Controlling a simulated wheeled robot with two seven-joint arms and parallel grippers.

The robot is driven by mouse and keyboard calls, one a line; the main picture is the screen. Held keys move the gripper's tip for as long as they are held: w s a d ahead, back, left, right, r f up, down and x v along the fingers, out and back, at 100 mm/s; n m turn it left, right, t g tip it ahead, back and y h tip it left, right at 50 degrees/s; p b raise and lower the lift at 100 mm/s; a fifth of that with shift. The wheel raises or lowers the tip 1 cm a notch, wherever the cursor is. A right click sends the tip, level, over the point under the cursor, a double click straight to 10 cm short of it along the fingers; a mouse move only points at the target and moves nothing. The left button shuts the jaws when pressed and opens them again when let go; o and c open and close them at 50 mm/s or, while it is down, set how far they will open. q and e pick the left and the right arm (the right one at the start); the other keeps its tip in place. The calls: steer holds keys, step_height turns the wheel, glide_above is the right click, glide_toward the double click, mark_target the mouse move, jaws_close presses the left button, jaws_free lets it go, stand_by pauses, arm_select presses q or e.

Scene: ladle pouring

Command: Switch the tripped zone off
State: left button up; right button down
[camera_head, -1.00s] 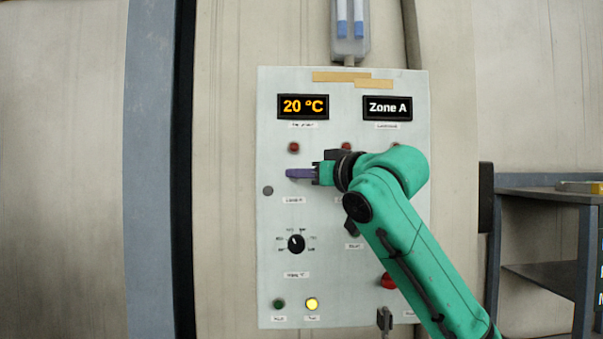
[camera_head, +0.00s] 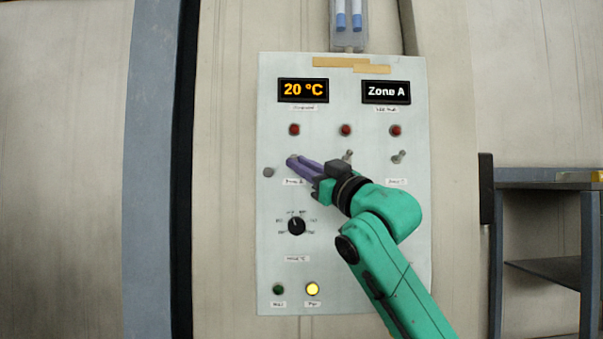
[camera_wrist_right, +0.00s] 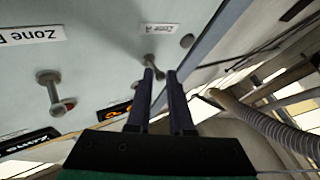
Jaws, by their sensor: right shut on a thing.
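A pale control panel (camera_head: 275,240) stands upright on the wall. Its right-hand display (camera_head: 386,92) reads "Zone A", and the left-hand display (camera_head: 303,90) reads "20 °C". A row of toggle switches sits below three red lamps. The middle toggle (camera_head: 347,156) and right toggle (camera_head: 399,157) are visible. My right gripper (camera_head: 292,161) is shut on the left toggle, mostly hidden behind the fingers. In the right wrist view, the Zone A toggle (camera_wrist_right: 150,60) is at the fingertips, below its "Zone A" label (camera_wrist_right: 160,28). My left gripper is out of view.
Below are a black rotary knob (camera_head: 296,226), a dark green button (camera_head: 278,289) and a lit yellow button (camera_head: 312,289). A shelf unit (camera_head: 545,230) stands right of the panel. A ribbed hose (camera_wrist_right: 262,125) shows in the right wrist view.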

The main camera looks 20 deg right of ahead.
steer(key=shift+w+f+n+t+y+b, duration=0.15)
steer(key=shift+f+n+t+y+b, duration=0.25)
steer(key=shift+n+y, duration=0.55)
steer(key=c, duration=0.8)
jaws_free()
steer(key=shift+c, duration=0.2)
steer(key=shift+f, duration=0.1)
steer(key=b+v, duration=0.8)
steer(key=v, duration=0.6)
steer(key=shift+s, duration=0.25)
